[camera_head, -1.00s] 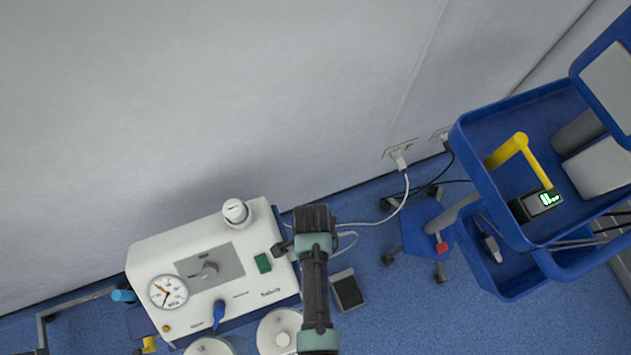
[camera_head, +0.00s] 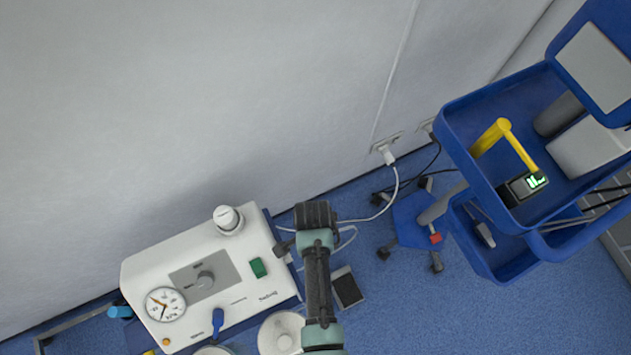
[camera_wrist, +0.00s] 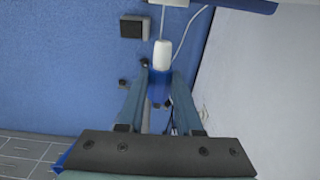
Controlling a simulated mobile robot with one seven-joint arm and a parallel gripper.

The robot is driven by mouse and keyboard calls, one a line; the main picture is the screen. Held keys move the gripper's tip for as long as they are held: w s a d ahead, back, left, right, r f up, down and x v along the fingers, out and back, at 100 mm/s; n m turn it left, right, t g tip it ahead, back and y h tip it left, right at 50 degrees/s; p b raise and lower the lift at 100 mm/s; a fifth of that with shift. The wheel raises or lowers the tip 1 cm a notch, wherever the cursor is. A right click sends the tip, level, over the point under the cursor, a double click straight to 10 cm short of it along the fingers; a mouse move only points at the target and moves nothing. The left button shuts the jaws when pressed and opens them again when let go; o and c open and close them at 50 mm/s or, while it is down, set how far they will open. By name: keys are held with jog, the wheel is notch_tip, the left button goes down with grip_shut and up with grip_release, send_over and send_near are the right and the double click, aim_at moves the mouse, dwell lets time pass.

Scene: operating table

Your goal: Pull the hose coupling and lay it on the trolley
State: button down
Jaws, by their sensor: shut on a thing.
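The hose coupling looks like the white cylinder (camera_wrist: 161,55) at the fingertips in the wrist view; a thin pale line runs up from it. My gripper (camera_wrist: 161,76) is shut on it, one teal finger on each side. In the head view my dark wrist and arm stand at the right end of the white suction unit and hide the fingertips and the coupling. The blue trolley (camera_head: 508,98) stands at the right, well apart from my gripper; its upper tray has some bare floor.
The white unit (camera_head: 235,292) has a gauge, knobs and a green switch. On the trolley lie a yellow bent handle (camera_head: 503,126), a black device with a lit display (camera_head: 525,187) and a grey box (camera_head: 590,148). A white cable (camera_head: 395,185) runs to a wall socket.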

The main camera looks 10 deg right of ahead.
jog(key=shift+w+d, duration=0.1)
jog(key=shift+d, duration=0.15)
jog(key=shift+r, duration=0.1)
jog(key=r+p, duration=0.2)
jog(key=d+r+p, duration=0.1)
jog(key=r+p, duration=0.2)
jog(key=d+r+p, duration=0.1)
jog(key=r+p, duration=0.1)
jog(key=shift+w+r, duration=0.25)
dwell(0.4)
jog(key=shift+a, duration=0.1)
dwell(0.4)
jog(key=shift+w+r+n, duration=0.3)
jog(key=w+a+r+n, duration=0.2)
jog(key=r+n, duration=0.5)
jog(key=r, duration=0.1)
jog(key=w+a+r+n, duration=0.2)
jog(key=r+n, duration=0.4)
jog(key=r, duration=0.3)
jog(key=shift+w+a+r+n+y, duration=0.15)
jog(key=shift+w+a+n+y, duration=0.2)
jog(key=shift+a, duration=0.5)
